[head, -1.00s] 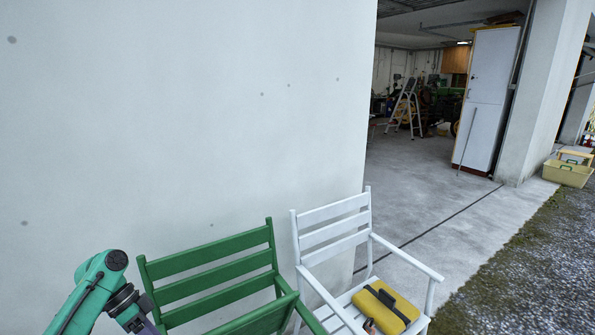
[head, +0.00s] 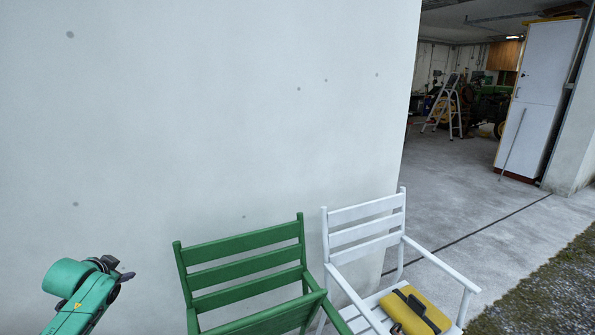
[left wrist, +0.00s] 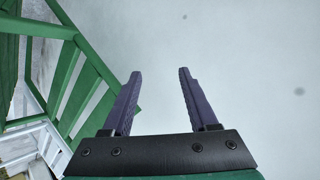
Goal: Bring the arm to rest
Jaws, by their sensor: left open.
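My left arm comes in at the lower left of the head view, with its left gripper (head: 124,276) at its far end, mostly hidden behind the arm. In the left wrist view the two purple fingers of the left gripper (left wrist: 158,88) stand apart with nothing between them, in front of the pale wall. The gripper is left of the green chair (head: 245,243) and apart from it in the head view. The green chair also shows at the left of the left wrist view (left wrist: 90,75). My right gripper is not in view.
A white chair (head: 365,212) stands right of the green one, with a yellow and black case (head: 415,310) on its seat. A white wall (head: 230,110) rises behind the chairs. At right, an open garage holds a stepladder (head: 447,105) and a white cabinet (head: 540,95).

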